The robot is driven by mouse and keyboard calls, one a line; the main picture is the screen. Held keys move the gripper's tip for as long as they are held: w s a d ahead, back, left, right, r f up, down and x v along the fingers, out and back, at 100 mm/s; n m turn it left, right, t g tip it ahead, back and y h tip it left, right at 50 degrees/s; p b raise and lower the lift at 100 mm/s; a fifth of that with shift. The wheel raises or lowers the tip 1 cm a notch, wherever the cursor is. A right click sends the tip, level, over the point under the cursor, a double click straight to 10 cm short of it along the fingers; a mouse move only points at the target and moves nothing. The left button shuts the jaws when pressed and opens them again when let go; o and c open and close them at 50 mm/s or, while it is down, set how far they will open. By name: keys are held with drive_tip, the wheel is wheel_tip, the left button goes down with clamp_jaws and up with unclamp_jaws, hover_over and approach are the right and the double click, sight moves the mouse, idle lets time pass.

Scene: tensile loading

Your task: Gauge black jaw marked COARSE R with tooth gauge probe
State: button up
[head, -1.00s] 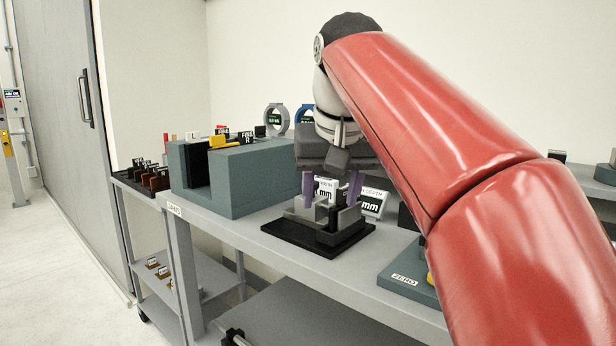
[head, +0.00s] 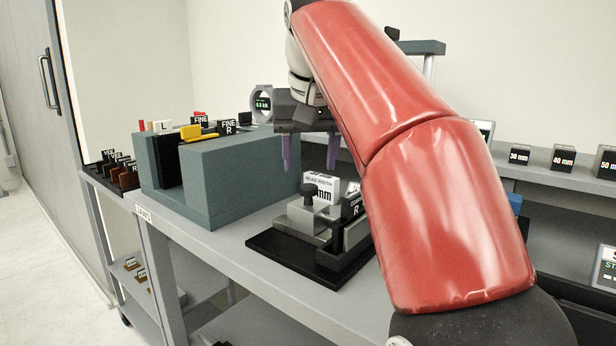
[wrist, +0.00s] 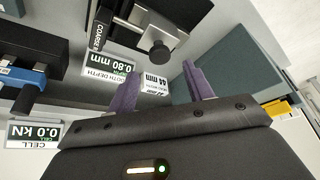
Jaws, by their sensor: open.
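A black jaw with an R label (head: 352,207) sits in the gauge stand on a black base plate (head: 273,242). Its COARSE label (wrist: 98,35) shows in the wrist view. The tooth gauge probe seems to be the part with the black knob (head: 310,189); the knob also shows in the wrist view (wrist: 159,54). I cannot tell whether the probe touches the jaw teeth. My gripper (head: 310,168) is open and empty, its purple fingers apart above and behind the knob. My arm covers part of the jaw's right side.
A large grey-green block (head: 220,180) holding jaws stands left. A rack of dark jaws (head: 122,175) is farther left. The table front (head: 215,250) is clear.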

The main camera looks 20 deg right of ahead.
sight(308, 186)
drive_tip(key=shift+x, duration=2.6)
clamp_jaws()
